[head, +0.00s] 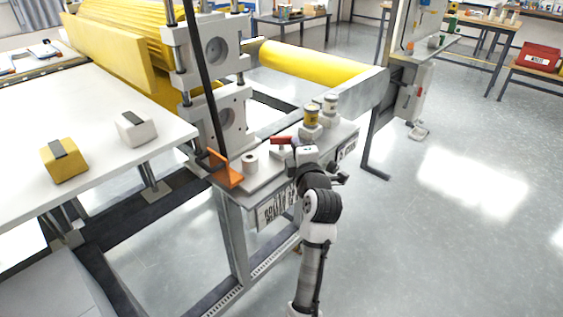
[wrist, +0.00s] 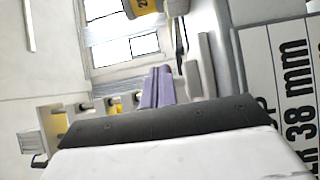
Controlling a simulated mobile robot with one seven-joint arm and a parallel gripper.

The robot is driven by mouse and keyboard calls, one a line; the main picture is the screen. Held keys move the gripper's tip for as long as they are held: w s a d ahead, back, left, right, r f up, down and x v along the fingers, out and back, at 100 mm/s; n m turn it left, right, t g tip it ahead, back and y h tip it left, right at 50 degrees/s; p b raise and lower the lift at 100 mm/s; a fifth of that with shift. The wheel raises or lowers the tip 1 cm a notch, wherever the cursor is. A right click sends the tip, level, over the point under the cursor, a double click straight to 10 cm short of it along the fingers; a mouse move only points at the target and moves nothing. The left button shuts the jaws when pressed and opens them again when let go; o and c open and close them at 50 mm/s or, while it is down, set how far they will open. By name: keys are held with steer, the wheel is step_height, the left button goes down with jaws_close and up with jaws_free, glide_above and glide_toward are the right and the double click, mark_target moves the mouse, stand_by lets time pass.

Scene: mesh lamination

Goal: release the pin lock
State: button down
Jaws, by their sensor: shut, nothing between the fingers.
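My gripper shows in the wrist view as two lilac fingers (wrist: 156,87) held together with nothing between them. In the head view the end of my arm is over the side shelf of the roller machine, and the fingers cannot be made out there. A red lever (head: 281,140) on a pale block sits just left of my wrist; I cannot tell whether they touch. An orange bracket (head: 227,176) stands at the shelf's left end, beside the tall dark bar. No part can be surely named as the pin lock.
A yellow-banded container (head: 311,117) and a pale one (head: 330,105) stand behind my wrist. A white roll (head: 250,162) lies near the bracket. The white table (head: 95,120) is at the left. Open floor (head: 450,220) lies to the right.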

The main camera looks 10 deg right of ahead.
steer(key=n+y+b, duration=0.1)
steer(key=b, duration=0.1)
steer(key=n+y+b, duration=0.1)
steer(key=d+f+y+b, duration=0.1)
steer(key=y+b, duration=0.1)
steer(key=shift+w+d+n+b, duration=0.1)
steer(key=shift+w+n+b, duration=0.2)
steer(key=shift+w+n, duration=0.1)
steer(key=y+b, duration=0.1)
steer(key=n+g+y+b, duration=0.1)
steer(key=b, duration=0.1)
steer(key=shift+w+d+n+y, duration=0.15)
steer(key=shift+w+n+y, duration=0.15)
steer(key=shift+w+y, duration=0.1)
steer(key=n+y+b, duration=0.1)
steer(key=n+g+y+b, duration=0.1)
steer(key=b, duration=0.1)
steer(key=w+n+g+y+b, duration=0.1)
steer(key=y, duration=0.1)
steer(key=shift+d+r, duration=0.2)
steer(key=shift+r, duration=0.1)
steer(key=shift+w+b, duration=0.15)
steer(key=shift+b, duration=0.45)
steer(key=shift+w+r+b, duration=0.2)
steer(key=shift+b, duration=0.15)
